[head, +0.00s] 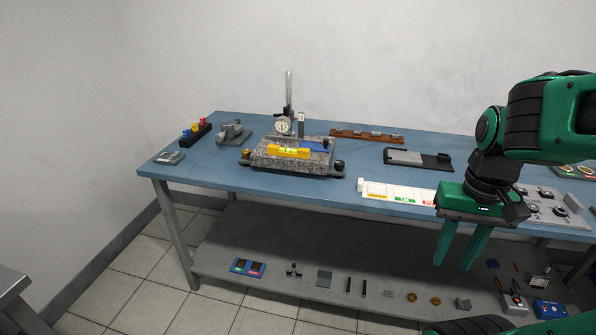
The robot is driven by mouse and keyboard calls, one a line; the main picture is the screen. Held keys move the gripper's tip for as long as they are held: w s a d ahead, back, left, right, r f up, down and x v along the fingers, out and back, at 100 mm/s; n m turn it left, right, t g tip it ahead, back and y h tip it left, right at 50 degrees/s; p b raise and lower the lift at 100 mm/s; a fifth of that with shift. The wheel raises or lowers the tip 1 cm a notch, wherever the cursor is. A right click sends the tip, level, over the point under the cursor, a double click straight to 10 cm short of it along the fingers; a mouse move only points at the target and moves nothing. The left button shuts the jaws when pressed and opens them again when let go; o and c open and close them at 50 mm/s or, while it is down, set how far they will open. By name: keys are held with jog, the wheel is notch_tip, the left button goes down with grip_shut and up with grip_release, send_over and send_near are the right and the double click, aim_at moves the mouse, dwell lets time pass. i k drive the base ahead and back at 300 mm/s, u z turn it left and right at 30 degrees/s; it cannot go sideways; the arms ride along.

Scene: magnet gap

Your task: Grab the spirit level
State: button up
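The yellow spirit level (289,152) lies on the speckled granite block (262,161) on the blue bench top, left of the middle in the head view. Its pale vial shows near its middle. My gripper (453,266) hangs in front of the bench at the right, well apart from the level. Its two green fingers point down with a gap between them, and nothing shows between them.
A dial gauge on an upright post (289,100) stands just behind the level. A blue item (315,145) lies beside it on the granite. A white labelled strip (395,194) lies near the bench's front edge. Small parts lie on the lower shelf (230,225).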

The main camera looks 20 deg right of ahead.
aim_at(273, 150)
jog(key=k, duration=0.35)
jog(key=u, duration=1.45)
jog(key=i, duration=2.05)
jog(key=z, duration=3)
